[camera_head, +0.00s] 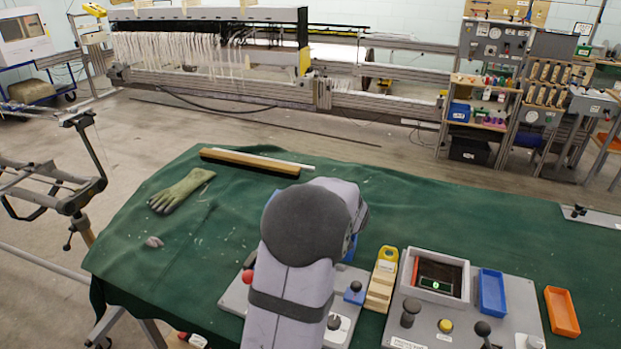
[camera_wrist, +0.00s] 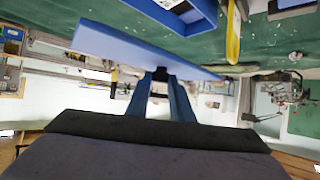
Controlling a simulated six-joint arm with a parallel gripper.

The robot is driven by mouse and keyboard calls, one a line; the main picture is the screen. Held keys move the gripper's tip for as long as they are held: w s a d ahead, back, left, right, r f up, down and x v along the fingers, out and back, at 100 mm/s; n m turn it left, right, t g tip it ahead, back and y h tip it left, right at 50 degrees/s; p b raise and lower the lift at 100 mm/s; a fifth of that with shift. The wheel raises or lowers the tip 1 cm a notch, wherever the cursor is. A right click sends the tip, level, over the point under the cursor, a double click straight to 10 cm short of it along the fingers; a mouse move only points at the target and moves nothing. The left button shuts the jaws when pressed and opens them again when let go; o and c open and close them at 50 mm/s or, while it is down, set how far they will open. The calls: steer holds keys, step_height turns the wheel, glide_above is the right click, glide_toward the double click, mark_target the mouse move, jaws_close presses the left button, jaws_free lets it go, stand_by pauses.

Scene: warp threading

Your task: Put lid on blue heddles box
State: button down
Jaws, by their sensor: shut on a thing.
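My gripper (camera_wrist: 160,74) is shut on a flat blue lid (camera_wrist: 125,48), seen in the wrist view. The lid is held up off the table, slightly tilted in that view, with its long edge running across the fingertips. A blue box (camera_wrist: 205,12) shows at the top edge of the wrist view, apart from the lid, with something pale at its near side; most of it is cut off. In the head view my arm hides the gripper and nearly all of the lid and box; a small blue edge (camera_head: 351,250) shows right of the arm, and I cannot tell which it belongs to.
A yellow holder (camera_head: 383,275) stands right of my arm. Beyond it are a control panel (camera_head: 410,341) with knobs, a blue tray (camera_head: 492,294) and an orange tray (camera_head: 562,312). A glove (camera_head: 182,190) and a wooden bar (camera_head: 250,162) lie on the green cloth (camera_head: 140,240), which is mostly clear.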

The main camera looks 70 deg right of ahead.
steer(key=shift+s+d+f, duration=0.25)
steer(key=shift+s+f, duration=0.1)
steer(key=shift+s, duration=0.15)
steer(key=shift+s+d+f, duration=0.2)
steer(key=shift+s+f, duration=0.1)
steer(key=shift+s, duration=0.15)
steer(key=shift+w, duration=0.1)
steer(key=shift+f, duration=0.15)
steer(key=shift+f+b, duration=0.3)
steer(key=shift+f, duration=1.85)
steer(key=shift+f+b, duration=0.4)
steer(key=shift+b, duration=0.2)
steer(key=shift+f+b, duration=0.65)
steer(key=shift+b, duration=0.5)
steer(key=shift+f+b, duration=0.5)
steer(key=shift+b, duration=2.5)
